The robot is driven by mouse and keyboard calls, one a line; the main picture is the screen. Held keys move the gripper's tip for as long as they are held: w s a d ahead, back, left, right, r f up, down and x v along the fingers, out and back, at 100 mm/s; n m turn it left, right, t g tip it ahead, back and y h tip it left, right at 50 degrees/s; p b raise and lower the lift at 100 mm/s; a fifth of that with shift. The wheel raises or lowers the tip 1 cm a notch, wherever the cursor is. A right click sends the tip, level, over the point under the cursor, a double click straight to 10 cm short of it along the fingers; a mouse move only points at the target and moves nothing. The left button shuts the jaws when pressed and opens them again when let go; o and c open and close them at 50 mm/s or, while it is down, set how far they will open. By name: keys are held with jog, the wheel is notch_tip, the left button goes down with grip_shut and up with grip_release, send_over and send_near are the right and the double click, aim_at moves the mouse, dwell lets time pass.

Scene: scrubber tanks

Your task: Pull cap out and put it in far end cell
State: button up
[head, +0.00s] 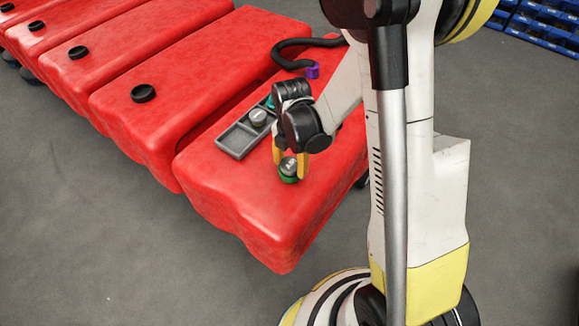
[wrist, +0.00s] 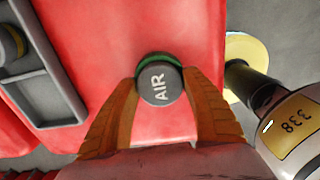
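The cap (head: 288,165) is a grey round cap marked AIR, with a green ring at its base, on the near part of the red tank. It also shows in the wrist view (wrist: 159,88). My gripper (head: 290,172) points down with its yellow fingers on both sides of the cap, seemingly touching it. The grey tray (head: 219,142) lies beside it on the tank top. Its near cell is empty, and a grey cap (head: 258,117) sits in its middle cell. Something teal (head: 270,102) shows at its far end, partly hidden by my gripper.
A black hose (head: 290,46) and a purple block (head: 313,71) are farther back on the same tank. Other red tanks (head: 190,60) with black caps (head: 143,93) stand to the left. Blue bins (head: 540,25) are at the back right. Grey floor is clear in front.

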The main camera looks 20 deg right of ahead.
aim_at(291, 163)
jog(key=c, duration=0.4)
jog(key=shift+o, duration=0.2)
jog(key=shift+r+p, duration=0.75)
jog(key=shift+r, duration=0.3)
dwell(0.4)
jog(key=shift+r+p, duration=1.7)
jog(key=shift+r, duration=0.75)
